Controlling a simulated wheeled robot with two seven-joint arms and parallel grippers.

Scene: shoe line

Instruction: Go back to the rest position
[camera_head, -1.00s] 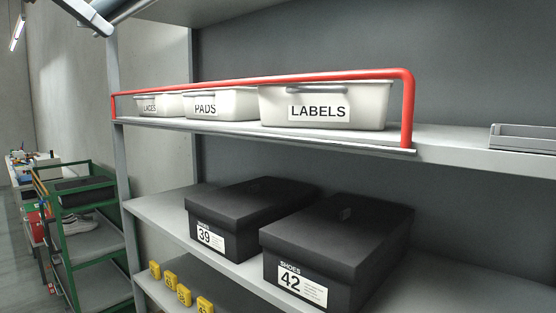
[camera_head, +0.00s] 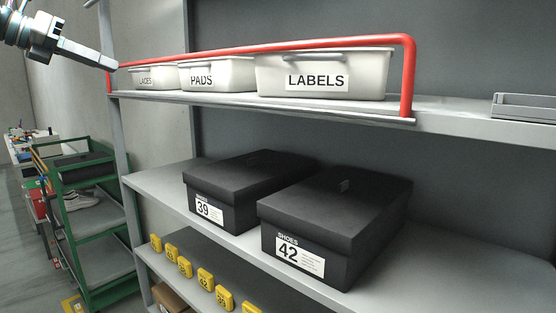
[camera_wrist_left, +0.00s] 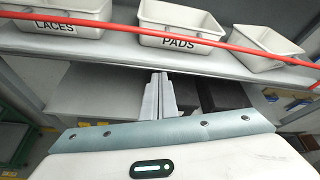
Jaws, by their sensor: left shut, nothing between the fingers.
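My left gripper (camera_head: 112,65) comes in at the upper left of the head view, with its fingers together and nothing between them. Its tips appear beside the left end of the red rail (camera_head: 250,48); I cannot tell whether they touch it. In the left wrist view the shut fingers (camera_wrist_left: 159,78) point toward the shelf, below the bins marked LACES and PADS. My right gripper is not in view.
White bins marked LACES (camera_head: 148,77), PADS (camera_head: 232,73) and LABELS (camera_head: 340,75) stand behind the rail. Black shoe boxes 39 (camera_head: 240,180) and 42 (camera_head: 350,205) sit on the shelf below. A green cart (camera_head: 100,235) stands at left. A grey tray (camera_head: 525,107) lies at right.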

